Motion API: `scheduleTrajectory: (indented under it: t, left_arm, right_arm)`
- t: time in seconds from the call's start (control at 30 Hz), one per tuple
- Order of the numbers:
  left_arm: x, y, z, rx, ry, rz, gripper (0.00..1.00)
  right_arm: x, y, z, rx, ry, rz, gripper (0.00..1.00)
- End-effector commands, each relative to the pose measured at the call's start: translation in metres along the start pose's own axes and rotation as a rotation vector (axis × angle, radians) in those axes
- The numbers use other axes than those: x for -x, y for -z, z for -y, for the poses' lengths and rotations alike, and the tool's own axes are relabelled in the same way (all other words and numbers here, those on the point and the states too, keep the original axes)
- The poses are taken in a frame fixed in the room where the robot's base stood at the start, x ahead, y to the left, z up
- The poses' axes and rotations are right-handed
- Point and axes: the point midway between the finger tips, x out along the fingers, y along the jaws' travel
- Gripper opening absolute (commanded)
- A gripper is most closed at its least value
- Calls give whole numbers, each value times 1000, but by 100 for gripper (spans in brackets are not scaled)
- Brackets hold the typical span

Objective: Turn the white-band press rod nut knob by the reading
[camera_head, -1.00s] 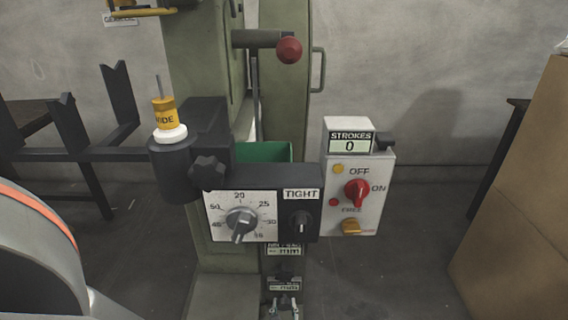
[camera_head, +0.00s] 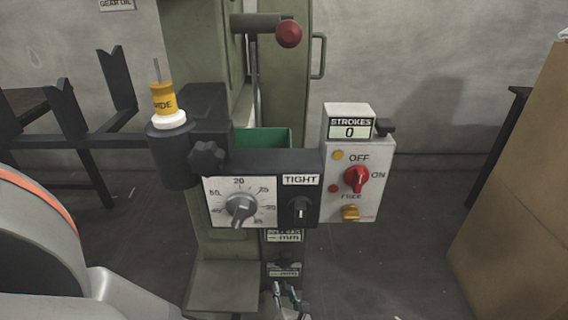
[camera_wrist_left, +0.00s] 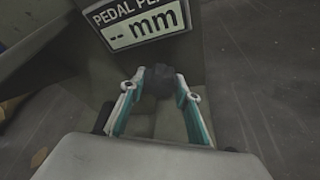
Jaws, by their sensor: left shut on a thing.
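The green press (camera_head: 282,75) stands in the middle of the head view, with a white band (camera_head: 167,121) under a yellow label at its left. My left gripper (camera_head: 287,296) is low at the press front, below a small lower readout (camera_head: 284,271). In the left wrist view its teal-edged fingers are shut on a dark knob (camera_wrist_left: 159,80), one on each side. A readout (camera_wrist_left: 136,22) above the knob shows "-- mm"; its label begins "PEDAL PE". Another "-- mm" readout (camera_head: 285,237) sits higher on the press. My right gripper is not in view.
A dial panel (camera_head: 240,203) and a small black knob marked TIGHT (camera_head: 300,209) are above my gripper. A control box (camera_head: 357,175) with a red switch and STROKES 0 hangs to the right. A dark rack (camera_head: 70,140) is left, cardboard (camera_head: 515,190) right.

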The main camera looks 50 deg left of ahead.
Motion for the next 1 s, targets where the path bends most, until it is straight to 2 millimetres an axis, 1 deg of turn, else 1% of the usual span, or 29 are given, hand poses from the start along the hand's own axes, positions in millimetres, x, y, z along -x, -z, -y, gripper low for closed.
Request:
scheduleTrajectory:
  t: [0.57,0.6,0.67,1.0]
  left_arm:
    - [1,2,0,-26,-10,-4,10]
    - [1,2,0,-26,-10,-4,34]
    - [1,2,0,-26,-10,-4,49]
    - [0,1,0,-25,-10,-1,49]
  right_arm:
    - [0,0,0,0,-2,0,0]
    - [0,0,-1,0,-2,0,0]
    - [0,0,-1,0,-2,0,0]
    - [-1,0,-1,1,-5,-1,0]
